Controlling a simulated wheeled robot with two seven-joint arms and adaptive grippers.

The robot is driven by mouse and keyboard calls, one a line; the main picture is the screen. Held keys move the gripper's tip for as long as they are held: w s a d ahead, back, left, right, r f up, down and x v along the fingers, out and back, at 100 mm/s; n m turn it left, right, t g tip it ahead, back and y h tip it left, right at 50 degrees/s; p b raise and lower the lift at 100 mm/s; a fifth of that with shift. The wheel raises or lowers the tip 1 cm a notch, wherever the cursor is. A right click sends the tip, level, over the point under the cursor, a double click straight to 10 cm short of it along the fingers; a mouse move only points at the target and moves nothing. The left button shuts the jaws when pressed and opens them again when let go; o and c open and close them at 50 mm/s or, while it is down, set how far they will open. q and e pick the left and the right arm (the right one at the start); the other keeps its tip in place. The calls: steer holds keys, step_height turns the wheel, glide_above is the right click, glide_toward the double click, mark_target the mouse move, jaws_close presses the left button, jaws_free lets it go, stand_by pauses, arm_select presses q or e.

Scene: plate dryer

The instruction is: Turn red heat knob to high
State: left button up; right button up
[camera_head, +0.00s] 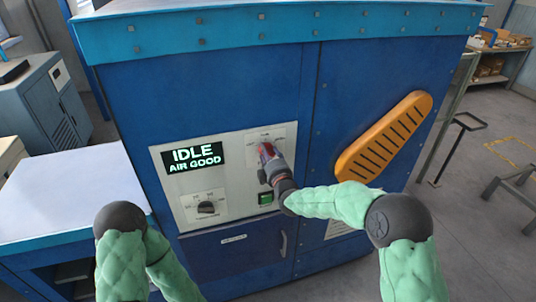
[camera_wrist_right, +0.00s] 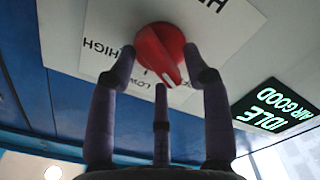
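The red heat knob (camera_wrist_right: 158,50) sits on a white label plate and fills the upper middle of the right wrist view. Its pointer is toward the lower right, away from the HIGH mark at left; LOW is printed below the knob. My right gripper (camera_wrist_right: 161,63) has its two outer fingers spread on either side of the knob, with a third finger below. The right fingertip is close by the pointer; whether it touches I cannot tell. In the head view the right gripper (camera_head: 267,158) is at the panel and mostly hides the knob. My left gripper is out of view.
The control panel (camera_head: 233,205) has a display (camera_head: 194,157) reading IDLE, AIR GOOD, a black knob (camera_head: 206,208) and a green button (camera_head: 265,198) just below my right gripper. A white-topped table (camera_head: 70,190) stands at left.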

jaws_close()
steer(key=m+b, duration=0.3)
steer(key=b, duration=0.1)
steer(key=m+b, duration=0.3)
steer(key=b, duration=0.1)
steer(key=m+b, duration=0.3)
steer(key=b, duration=0.1)
steer(key=shift+w+d+f+b, duration=0.1)
steer(key=shift+d+f+b, duration=0.15)
steer(key=shift+d+b, duration=0.15)
steer(key=m+b, duration=0.9)
steer(key=shift+w+d+f, duration=0.1)
steer(key=shift+d+f, duration=0.05)
steer(key=shift+f, duration=0.05)
steer(key=m+b, duration=0.3)
steer(key=shift+f+m, duration=0.1)
steer(key=shift+m, duration=0.2)
steer(key=shift+m+b, duration=0.7)
steer(key=shift+m, duration=0.4)
